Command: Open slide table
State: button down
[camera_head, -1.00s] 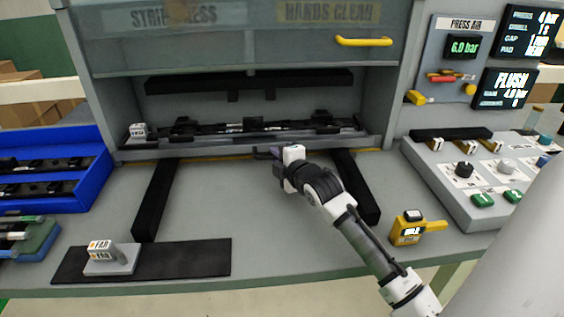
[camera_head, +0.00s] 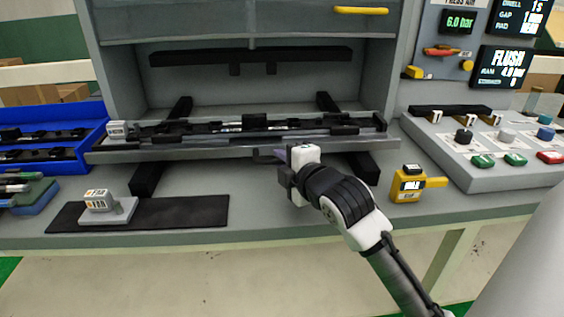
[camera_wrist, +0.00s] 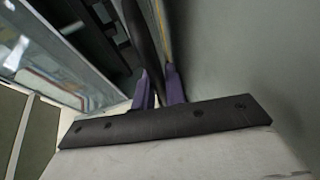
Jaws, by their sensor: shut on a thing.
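The grey slide table (camera_head: 110,156) stands partly drawn out of the press bay on two black rails (camera_head: 150,176). It carries a long black trim part with clips (camera_head: 255,123) and a small grey block at its left end. My gripper (camera_head: 268,155) is at the table's front edge, right of its middle, shut on the dark handle bar. In the wrist view the two purple fingers (camera_wrist: 158,88) close on the dark handle (camera_wrist: 148,50). The exact contact is small and partly hidden by the gripper in the head view.
The press guard with a yellow handle (camera_head: 361,10) is raised above the bay. A blue bin (camera_head: 92,112) stands left, a button panel (camera_head: 500,170) right. A yellow device (camera_head: 408,184) sits right of my arm. A black mat (camera_head: 185,212) with a labelled block lies front left.

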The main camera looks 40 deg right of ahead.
jog(key=shift+s+a, duration=0.15)
jog(key=shift+s, duration=0.1)
jog(key=c, duration=1.5)
grip_release()
jog(key=shift+o, duration=0.2)
